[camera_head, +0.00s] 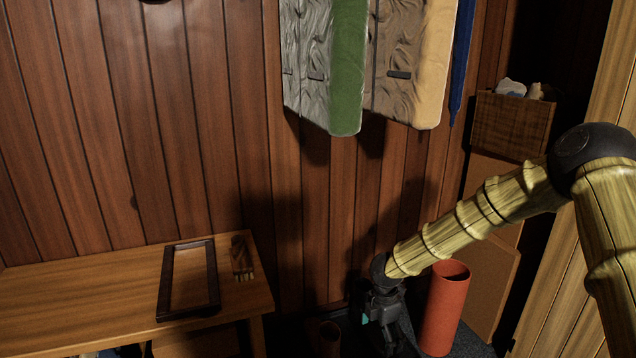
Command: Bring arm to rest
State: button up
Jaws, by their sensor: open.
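My arm comes in from the right edge and reaches down and left across the view. My gripper (388,335) is at its end, low in the picture, pointing down in front of the dark floor area. It looks open, and I see nothing between its fingers. The fingertips are dark and hard to make out against the shadow. A red cylinder (445,308) stands just right of the gripper; I cannot tell whether they touch.
A wooden table (90,290) at the left holds a dark-framed tray (188,280) and a small brown object (242,258). Coats (330,65) hang on the paneled wall. A wooden box (512,122) stands at the right. A small brown cylinder (330,338) is left of the gripper.

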jog(key=s+d+r+n+t+h+p, duration=0.15)
jog(key=s+d+r+n+p, duration=0.25)
jog(key=s+n+p, duration=0.75)
jog(key=s+d+r+n+h+p, duration=0.2)
jog(key=s+d+r+n+p, duration=0.15)
jog(key=s+n+p, duration=0.75)
jog(key=s+a+r+n+y+p, duration=0.1)
jog(key=s+r+n+y+p, duration=0.1)
jog(key=s+r+n+p, duration=0.6)
jog(key=s+a+r+n+g+y+p, duration=0.1)
jog(key=s+r+n+p, duration=0.7)
jog(key=n, duration=1)
jog(key=s+p, duration=0.4)
jog(key=s, duration=0.1)
jog(key=shift+r+y, duration=0.35)
jog(key=shift+r, duration=0.05)
jog(key=shift+g, duration=0.25)
